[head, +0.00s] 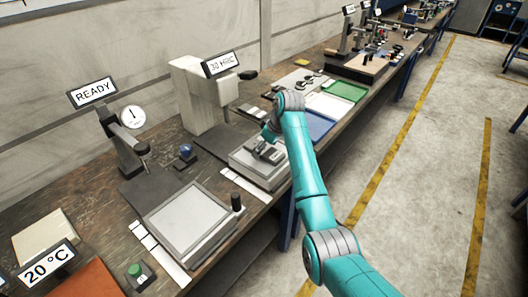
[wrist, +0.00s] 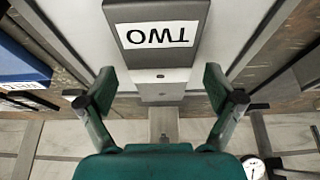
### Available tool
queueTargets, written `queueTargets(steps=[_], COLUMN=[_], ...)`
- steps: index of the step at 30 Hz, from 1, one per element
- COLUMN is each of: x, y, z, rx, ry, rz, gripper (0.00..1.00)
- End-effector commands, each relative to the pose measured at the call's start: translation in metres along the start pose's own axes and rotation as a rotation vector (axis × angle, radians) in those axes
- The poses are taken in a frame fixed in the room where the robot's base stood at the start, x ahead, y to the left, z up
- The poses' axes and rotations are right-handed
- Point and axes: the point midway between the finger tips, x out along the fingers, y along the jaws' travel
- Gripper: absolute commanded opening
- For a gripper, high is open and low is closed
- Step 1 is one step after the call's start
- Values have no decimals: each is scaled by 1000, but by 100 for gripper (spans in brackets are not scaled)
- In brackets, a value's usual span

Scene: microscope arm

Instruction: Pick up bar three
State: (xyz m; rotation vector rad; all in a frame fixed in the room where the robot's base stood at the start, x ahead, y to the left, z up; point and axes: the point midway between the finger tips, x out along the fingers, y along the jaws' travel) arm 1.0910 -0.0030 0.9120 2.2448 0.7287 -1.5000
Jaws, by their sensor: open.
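A dark grey block (wrist: 158,55) with a white label reading TWO, upside down in the wrist view, lies just beyond my gripper (wrist: 159,82). The block rests on a pale grey surface. My gripper's green fingers are open and spread to either side of a pale stepped part (wrist: 160,92), with nothing held. In the head view, my gripper (head: 268,138) is low over a grey platform (head: 245,168) with a dark block (head: 268,153) on it. No label reading THREE can be made out in either view.
A flat grey plate (head: 190,222) with a black knob (head: 237,202) lies nearer on the bench. A 30 HRC tester (head: 200,98) stands behind my gripper. Blue (head: 318,125) and green (head: 345,91) trays lie farther along. The floor at right is clear.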

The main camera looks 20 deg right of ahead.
Motion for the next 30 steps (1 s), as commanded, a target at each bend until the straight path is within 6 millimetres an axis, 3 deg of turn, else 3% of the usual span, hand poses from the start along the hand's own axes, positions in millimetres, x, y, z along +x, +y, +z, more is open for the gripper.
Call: queueTargets(steps=[2, 12, 13, 23, 30], x=[0, 0, 0, -6, -34], y=[0, 0, 0, 1, 1], z=[0, 0, 0, -4, -16], rx=[0, 0, 0, -1, -3], ry=[0, 0, 0, 6, 7], rz=[0, 0, 0, 3, 4], gripper=[89, 4, 0, 0, 0])
